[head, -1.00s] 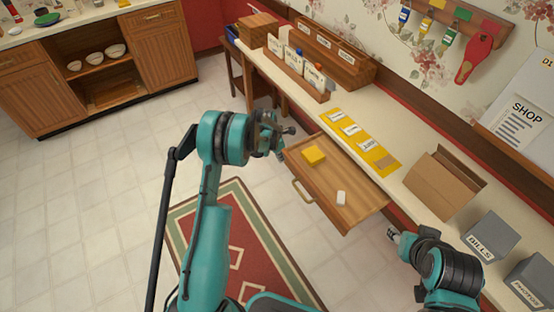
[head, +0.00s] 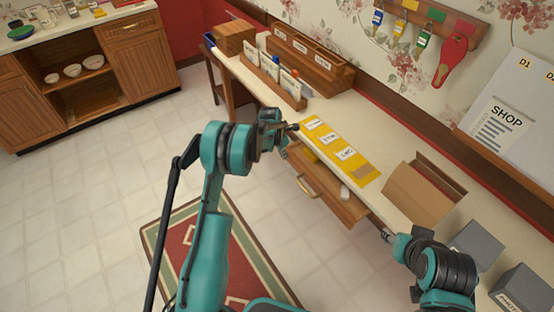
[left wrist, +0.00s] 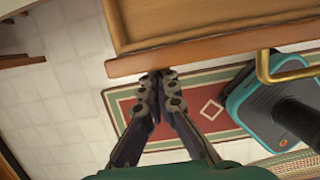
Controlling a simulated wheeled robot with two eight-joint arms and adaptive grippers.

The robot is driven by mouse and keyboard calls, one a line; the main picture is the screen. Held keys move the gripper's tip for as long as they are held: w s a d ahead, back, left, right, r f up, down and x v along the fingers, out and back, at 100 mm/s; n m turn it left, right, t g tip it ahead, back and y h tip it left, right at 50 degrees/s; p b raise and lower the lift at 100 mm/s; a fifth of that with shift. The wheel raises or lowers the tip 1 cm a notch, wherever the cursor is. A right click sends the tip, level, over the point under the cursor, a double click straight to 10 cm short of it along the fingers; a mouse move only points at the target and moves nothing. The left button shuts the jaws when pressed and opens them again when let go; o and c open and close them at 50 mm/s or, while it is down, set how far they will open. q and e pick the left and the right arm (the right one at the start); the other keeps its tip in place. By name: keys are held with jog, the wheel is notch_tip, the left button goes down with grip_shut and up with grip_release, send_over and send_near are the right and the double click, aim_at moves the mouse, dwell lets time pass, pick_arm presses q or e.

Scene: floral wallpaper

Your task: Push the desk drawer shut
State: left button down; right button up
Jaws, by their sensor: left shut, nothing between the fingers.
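The wooden desk drawer (head: 350,208) juts a little way out from under the desk top, partly open. Its brass handle (head: 306,187) is on the front. My left gripper (head: 287,130) is shut and empty near the drawer's far end. In the left wrist view its closed fingertips (left wrist: 157,76) are at the drawer's front panel (left wrist: 200,51), left of the handle (left wrist: 280,68); I cannot tell whether they touch. My right gripper (head: 388,236) is by the desk's front edge, its fingers too small to read.
The desk top holds a yellow label strip (head: 338,150), an open cardboard box (head: 422,190), grey boxes (head: 478,243) and a wooden organizer (head: 305,60). A red rug (head: 180,252) lies on the floor. Open floor lies left of the desk.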

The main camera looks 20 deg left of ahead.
aim_at(299, 151)
pick_arm(q)
jog(key=w+d, duration=0.1)
jog(key=w, duration=0.1)
jog(key=w+d, duration=0.3)
jog(key=w, duration=0.1)
jog(key=shift+d+r, duration=0.1)
jog(key=shift+d, duration=0.25)
jog(key=shift+a+b, duration=0.15)
jog(key=shift+b, duration=0.15)
